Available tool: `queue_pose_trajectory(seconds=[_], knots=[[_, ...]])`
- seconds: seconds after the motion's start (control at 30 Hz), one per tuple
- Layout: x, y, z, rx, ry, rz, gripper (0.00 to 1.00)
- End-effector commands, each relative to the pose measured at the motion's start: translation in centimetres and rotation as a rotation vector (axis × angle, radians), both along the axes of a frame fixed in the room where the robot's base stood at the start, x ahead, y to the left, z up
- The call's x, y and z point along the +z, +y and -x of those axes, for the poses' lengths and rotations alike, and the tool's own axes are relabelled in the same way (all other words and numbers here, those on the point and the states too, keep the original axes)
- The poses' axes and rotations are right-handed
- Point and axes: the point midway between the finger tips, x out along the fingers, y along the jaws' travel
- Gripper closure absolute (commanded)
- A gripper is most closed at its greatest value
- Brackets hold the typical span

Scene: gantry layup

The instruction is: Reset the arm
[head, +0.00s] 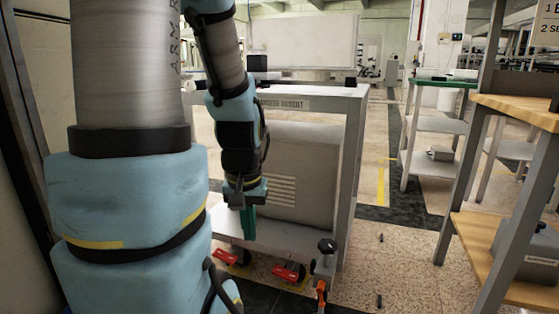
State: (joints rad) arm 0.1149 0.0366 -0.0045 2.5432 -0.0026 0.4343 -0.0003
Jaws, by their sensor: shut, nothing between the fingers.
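My arm fills the left of the head view, with a large grey and light-blue link close to the camera. Its far part bends downward near the middle of the picture. My gripper (248,222) hangs at its end, pointing down, with dark green fingers. The fingers are shut and hold nothing. In the picture it lies in front of the left side of the grey cabinet on a wheeled cart. I cannot tell how far apart the gripper and the cart are.
The cart (349,190) has a white frame, red-pedal casters and a grey louvred cabinet (308,152). A wooden-topped bench (520,110) stands at the right, with a grey box (530,250) on its lower shelf. A green-topped table (443,83) stands behind. Speckled floor (400,270) lies open between.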

Motion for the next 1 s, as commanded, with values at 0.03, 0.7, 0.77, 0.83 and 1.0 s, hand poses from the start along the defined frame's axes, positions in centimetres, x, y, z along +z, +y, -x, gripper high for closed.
queue_pose_trajectory(seconds=[0.03, 0.7, 0.77, 0.83, 1.0], knots=[[0.5, 0.7, 0.7, 0.033, -0.021, 0.006, 1.0], [18.1, 0.3, 0.4, 0.017, -0.012, 0.004, 1.0], [19.9, 0.3, 0.4, 0.017, -0.012, 0.004, 1.0], [22.0, 0.3, 0.4, 0.017, -0.012, 0.004, 1.0], [27.2, 0.3, 0.4, 0.017, -0.012, 0.004, 1.0]])
